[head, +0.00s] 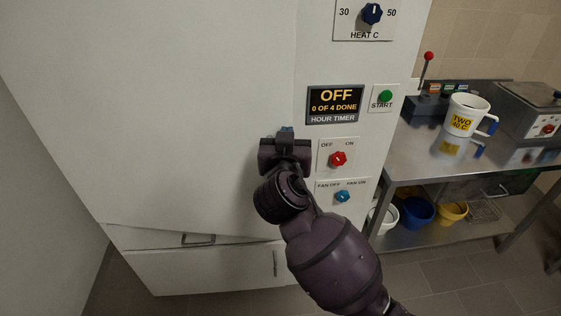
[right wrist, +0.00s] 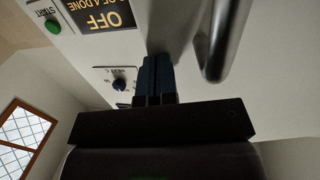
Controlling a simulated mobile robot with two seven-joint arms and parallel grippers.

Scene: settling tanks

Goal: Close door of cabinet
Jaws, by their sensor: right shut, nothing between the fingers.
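The cabinet is tall and white. Its door (head: 190,110) fills the left and middle of the head view, beside the control panel (head: 312,60). The door's lower edge slants against the fronts below; I cannot tell whether its right edge sits flush. My right gripper (head: 287,130) is shut and empty, close to the door's right edge by the panel. In the right wrist view its blue fingertips (right wrist: 158,75) are together, beside a grey bar handle (right wrist: 222,40) and not around it. In the head view the gripper hides this handle. My left gripper is not in view.
A timer display (head: 335,104), a red knob (head: 338,159), a blue knob (head: 342,196) and a green start button (head: 385,97) sit close right of my gripper. A steel table (head: 420,165) with a white mug (head: 466,115) stands at right. Tiled floor (head: 450,270) is clear in front.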

